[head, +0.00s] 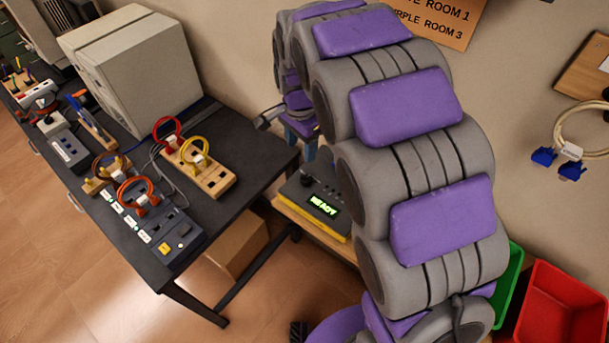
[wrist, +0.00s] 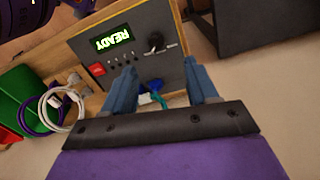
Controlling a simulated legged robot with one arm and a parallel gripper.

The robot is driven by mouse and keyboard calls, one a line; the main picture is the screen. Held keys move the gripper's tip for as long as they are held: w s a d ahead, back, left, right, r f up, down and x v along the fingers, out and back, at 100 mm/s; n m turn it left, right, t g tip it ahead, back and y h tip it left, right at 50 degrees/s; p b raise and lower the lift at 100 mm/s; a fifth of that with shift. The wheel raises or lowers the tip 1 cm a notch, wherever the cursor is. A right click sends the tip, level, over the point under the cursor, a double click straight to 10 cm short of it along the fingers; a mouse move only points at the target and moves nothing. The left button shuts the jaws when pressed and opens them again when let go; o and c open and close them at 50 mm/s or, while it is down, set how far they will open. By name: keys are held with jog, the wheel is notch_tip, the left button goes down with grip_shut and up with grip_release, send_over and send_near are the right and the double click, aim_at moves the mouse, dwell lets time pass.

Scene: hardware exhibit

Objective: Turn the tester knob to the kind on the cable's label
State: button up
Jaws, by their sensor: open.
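The grey tester (head: 324,203) sits on a wooden surface, its green display reading READY. It also shows, inverted, in the wrist view (wrist: 133,62). Its black round knob (head: 307,181) is at the left in the head view and near the top right of the panel in the wrist view (wrist: 155,40). Marks around the knob are too small to read. My gripper (wrist: 163,84) is open over the panel's near edge, apart from the knob. A blue and teal connector (wrist: 154,88) shows between the fingers. A beige cable with blue plugs and a white tag (head: 571,151) hangs on the wall; the tag is unreadable.
A dark table (head: 245,175) holds a power strip, wooden blocks with coiled cables and beige cases (head: 140,75). Red (head: 565,305) and green (head: 508,295) bins stand at the lower right. White and purple cables (wrist: 58,105) lie beside the tester in the wrist view.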

aim_at(306, 176)
jog(key=f, duration=0.3)
jog(key=d+f+b, duration=0.1)
jog(key=f, duration=0.2)
jog(key=d+f+b, duration=0.1)
jog(key=f, duration=0.2)
jog(key=shift+s+d+f, duration=0.1)
jog(key=shift+d+f, duration=0.15)
jog(key=shift+f, duration=0.15)
jog(key=shift+a+f, duration=0.85)
jog(key=shift+f, duration=0.15)
jog(key=shift+a+f, duration=0.15)
jog(key=shift+a, duration=0.35)
jog(key=shift+d, duration=0.55)
jog(key=shift+c, duration=0.2)
jog(key=shift+d, duration=0.55)
jog(key=c, duration=0.3)
jog(key=shift+a, duration=0.15)
jog(key=shift+c, duration=1.4)
jog(key=shift+a, duration=0.4)
jog(key=c, duration=0.3)
jog(key=shift+d, duration=0.1)
jog(key=shift+c, duration=0.7)
